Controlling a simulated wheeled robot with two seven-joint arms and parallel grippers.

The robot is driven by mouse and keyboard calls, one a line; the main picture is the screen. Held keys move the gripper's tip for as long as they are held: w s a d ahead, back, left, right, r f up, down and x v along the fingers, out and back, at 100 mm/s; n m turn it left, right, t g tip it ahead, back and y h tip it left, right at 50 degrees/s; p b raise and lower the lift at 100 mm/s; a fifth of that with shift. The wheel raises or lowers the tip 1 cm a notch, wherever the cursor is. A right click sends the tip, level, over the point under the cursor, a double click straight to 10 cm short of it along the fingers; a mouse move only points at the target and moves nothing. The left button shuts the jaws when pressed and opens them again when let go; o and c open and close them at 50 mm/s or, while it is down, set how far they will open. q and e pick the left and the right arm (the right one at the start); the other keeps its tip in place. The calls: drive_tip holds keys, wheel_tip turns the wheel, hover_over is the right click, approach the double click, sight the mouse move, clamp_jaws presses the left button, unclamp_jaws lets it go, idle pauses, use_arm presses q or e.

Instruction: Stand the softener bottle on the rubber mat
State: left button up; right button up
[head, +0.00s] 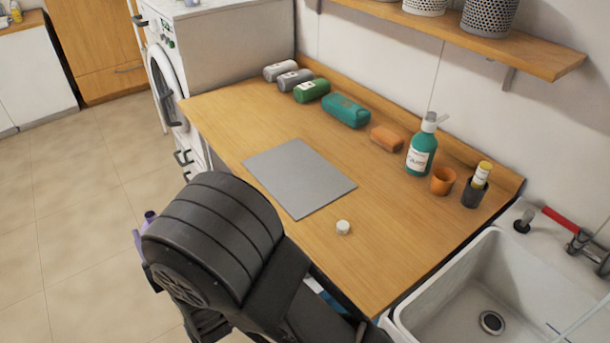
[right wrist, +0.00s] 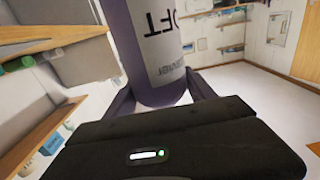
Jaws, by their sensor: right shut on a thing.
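The softener bottle (right wrist: 160,45) is purple with a white label whose lettering appears upside down in the right wrist view. My right gripper (right wrist: 160,92) is shut on it, with a finger on each side. In the head view only a purple bit of the bottle (head: 150,216) shows at the left edge of my dark right arm, off the counter's front side; the arm hides the rest. The grey square rubber mat (head: 300,178) lies flat and bare on the wooden counter. My left gripper is not in view.
A small white cap (head: 343,227) lies right of the mat. Along the wall stand rolled towels (head: 312,91), a teal case (head: 346,110), an orange bar (head: 387,138), a green pump bottle (head: 421,155), an orange cup (head: 443,181) and a dark holder (head: 474,192). A sink (head: 500,290) is at right.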

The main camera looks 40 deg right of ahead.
drive_tip(key=shift+w, duration=0.1)
drive_tip(key=w+d+r+m+g+h+b, duration=0.1)
drive_tip(key=w+d+m+h+b, duration=0.15)
drive_tip(key=w+d, duration=0.45)
drive_tip(key=w+d+r+m+h+b, duration=0.1)
drive_tip(key=w+d+r+h+b, duration=0.15)
drive_tip(key=d, duration=0.75)
drive_tip(key=d+r+m+g+h+b, duration=0.1)
drive_tip(key=d+r, duration=0.3)
drive_tip(key=d, duration=0.8)
drive_tip(key=s+d+r+m+g+h+b, duration=0.1)
drive_tip(key=d+r+m+h+b, duration=0.1)
drive_tip(key=d, duration=1.1)
wheel_tip(320, 180, up, 3)
drive_tip(key=shift+s+h+b, duration=0.25)
drive_tip(key=shift+h+b, duration=0.25)
drive_tip(key=shift+h, duration=0.7)
drive_tip(key=shift+d+m, duration=0.1)
drive_tip(key=shift+m, duration=0.15)
